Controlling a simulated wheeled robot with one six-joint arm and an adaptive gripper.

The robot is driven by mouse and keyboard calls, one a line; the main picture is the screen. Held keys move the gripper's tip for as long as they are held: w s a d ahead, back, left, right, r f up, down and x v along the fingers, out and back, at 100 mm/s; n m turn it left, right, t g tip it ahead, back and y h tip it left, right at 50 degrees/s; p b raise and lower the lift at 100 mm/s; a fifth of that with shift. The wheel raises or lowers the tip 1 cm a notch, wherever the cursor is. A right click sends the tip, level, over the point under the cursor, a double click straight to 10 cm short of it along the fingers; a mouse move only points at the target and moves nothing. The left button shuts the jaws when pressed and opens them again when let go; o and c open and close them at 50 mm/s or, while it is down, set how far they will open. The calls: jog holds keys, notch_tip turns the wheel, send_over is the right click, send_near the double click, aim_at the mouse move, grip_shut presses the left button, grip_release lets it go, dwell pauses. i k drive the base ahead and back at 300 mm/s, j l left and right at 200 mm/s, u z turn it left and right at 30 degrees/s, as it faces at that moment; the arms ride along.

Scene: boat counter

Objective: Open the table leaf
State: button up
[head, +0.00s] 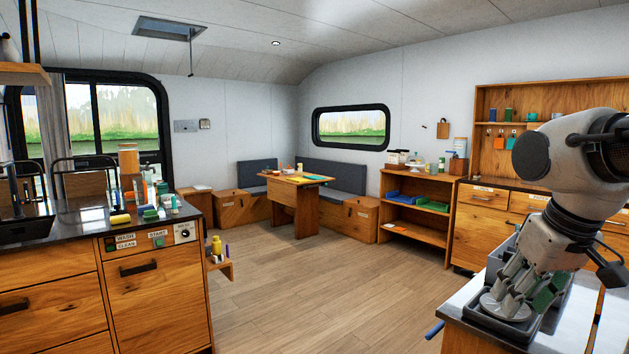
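The wooden table (313,183) stands far off at the back, in front of the corner bench. My gripper (504,298) is at the lower right, pointing down over a grey tray on the near counter, far from the table. Its fingers overlap the tray's contents, so whether they are apart or hold anything is unclear.
The wooden floor (340,270) is clear between me and the table. A counter with drawers (155,300) stands at left, with a small side shelf (220,266) sticking out. The near counter with the grey tray (480,322) is at right. An open shelf (415,218) stands by the right wall.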

aim_at(283, 193)
jog(key=i+j+u, duration=0.4)
jog(key=i+j, duration=0.45)
jog(key=i+j+z, duration=0.2)
jog(key=i, duration=0.3)
jog(key=i+j+z, duration=0.15)
jog(key=i, duration=0.4)
jog(key=i+j+z, duration=0.2)
jog(key=i, duration=0.3)
jog(key=i+l+z, duration=0.25)
jog(key=i, duration=0.6)
jog(key=i+j+z, duration=0.1)
jog(key=i+z, duration=0.15)
jog(key=i, duration=0.55)
jog(key=i+j+z, duration=0.2)
jog(key=i, duration=0.65)
jog(key=i+j+u, duration=0.2)
jog(key=i, duration=0.35)
jog(key=i+u, duration=0.2)
jog(key=i, duration=0.35)
jog(key=i+u, duration=0.2)
jog(key=i, duration=0.35)
jog(key=i+l+u, duration=0.2)
jog(key=i, duration=0.35)
jog(key=i+l+u, duration=0.2)
jog(key=i, duration=0.35)
jog(key=i+l+u, duration=0.15)
jog(key=i+u, duration=0.25)
jog(key=i, duration=0.65)
